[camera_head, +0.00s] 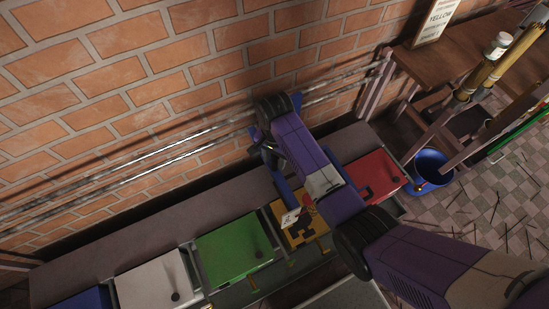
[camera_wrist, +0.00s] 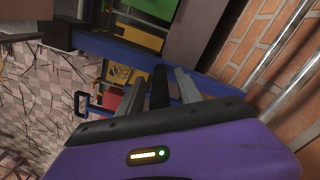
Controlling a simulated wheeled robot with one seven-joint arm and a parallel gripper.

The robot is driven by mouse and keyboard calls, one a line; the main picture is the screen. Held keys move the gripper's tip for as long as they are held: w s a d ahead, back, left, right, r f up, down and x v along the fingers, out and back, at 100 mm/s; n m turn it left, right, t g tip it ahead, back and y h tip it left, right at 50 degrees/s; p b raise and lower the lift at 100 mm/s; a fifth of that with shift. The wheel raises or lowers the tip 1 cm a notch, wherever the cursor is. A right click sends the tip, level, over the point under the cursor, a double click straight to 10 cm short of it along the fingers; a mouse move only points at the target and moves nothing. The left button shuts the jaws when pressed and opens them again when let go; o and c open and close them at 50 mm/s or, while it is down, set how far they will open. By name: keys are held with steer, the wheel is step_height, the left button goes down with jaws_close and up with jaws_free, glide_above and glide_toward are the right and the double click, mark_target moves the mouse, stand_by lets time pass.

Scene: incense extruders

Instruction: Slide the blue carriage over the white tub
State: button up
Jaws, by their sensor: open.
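The blue carriage (camera_head: 284,187) hangs on the two wall rails, mostly hidden behind my arm. Its lower part reaches toward the yellow and red tubs. In the wrist view its long blue frame (camera_wrist: 115,48) crosses behind my fingers, with a blue loop handle (camera_wrist: 84,105) at the left. The white tub (camera_head: 150,280) sits at the lower left, well left of the carriage, with the green tub between. My gripper (camera_head: 262,148) is close to the carriage near the rails. In the wrist view its fingers (camera_wrist: 160,88) are apart, with a dark bar between them; I cannot tell whether they touch it.
The metal rails (camera_head: 130,165) run along the brick wall to the left. A green tub (camera_head: 232,246), yellow tub (camera_head: 312,236), red tub (camera_head: 374,172) and blue tub (camera_head: 85,300) share the row. A blue bucket (camera_head: 431,170) and wooden bench (camera_head: 450,55) are at right.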

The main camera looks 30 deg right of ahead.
steer(key=shift+c, duration=0.3)
jaws_close()
stand_by(1.1)
